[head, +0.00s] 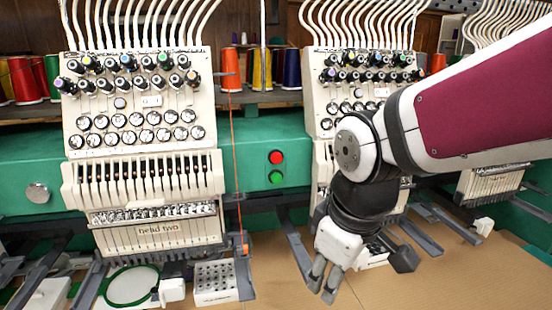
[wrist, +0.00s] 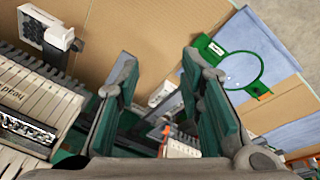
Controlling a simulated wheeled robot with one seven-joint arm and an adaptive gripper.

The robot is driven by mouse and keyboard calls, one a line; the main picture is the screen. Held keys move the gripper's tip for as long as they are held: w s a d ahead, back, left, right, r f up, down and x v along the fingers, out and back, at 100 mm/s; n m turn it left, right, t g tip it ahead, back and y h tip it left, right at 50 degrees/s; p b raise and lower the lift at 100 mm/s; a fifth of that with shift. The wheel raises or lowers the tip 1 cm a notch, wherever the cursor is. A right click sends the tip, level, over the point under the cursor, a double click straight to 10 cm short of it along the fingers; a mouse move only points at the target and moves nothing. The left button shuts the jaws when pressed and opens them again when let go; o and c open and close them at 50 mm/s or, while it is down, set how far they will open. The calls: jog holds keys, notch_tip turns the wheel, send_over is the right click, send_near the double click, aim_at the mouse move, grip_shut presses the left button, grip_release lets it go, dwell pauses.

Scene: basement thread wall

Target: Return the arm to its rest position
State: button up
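My arm reaches in from the right of the head view, with its maroon and white link bent down at the elbow. My gripper (head: 324,278) hangs in front of the machines, above the brown table (head: 430,275), with its fingers pointing down. In the wrist view my gripper (wrist: 158,70) has its two green-padded fingers apart, with nothing held between them.
The embroidery head marked "head two" (head: 155,236) stands left of my gripper, with a green hoop (head: 132,303) and a white perforated block (head: 215,283) below. Another head (head: 335,130) stands behind my arm. The wrist view shows a green hoop (wrist: 262,73) over blue cloth (wrist: 245,38).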

jog(key=s+d+r+m+t, duration=0.2)
jog(key=s+d+r+m, duration=0.2)
jog(key=s+d+m, duration=0.5)
jog(key=shift+s+d+r+m+h, duration=0.3)
jog(key=shift+s+d, duration=0.1)
jog(key=shift+d, duration=0.4)
jog(key=shift+a, duration=0.1)
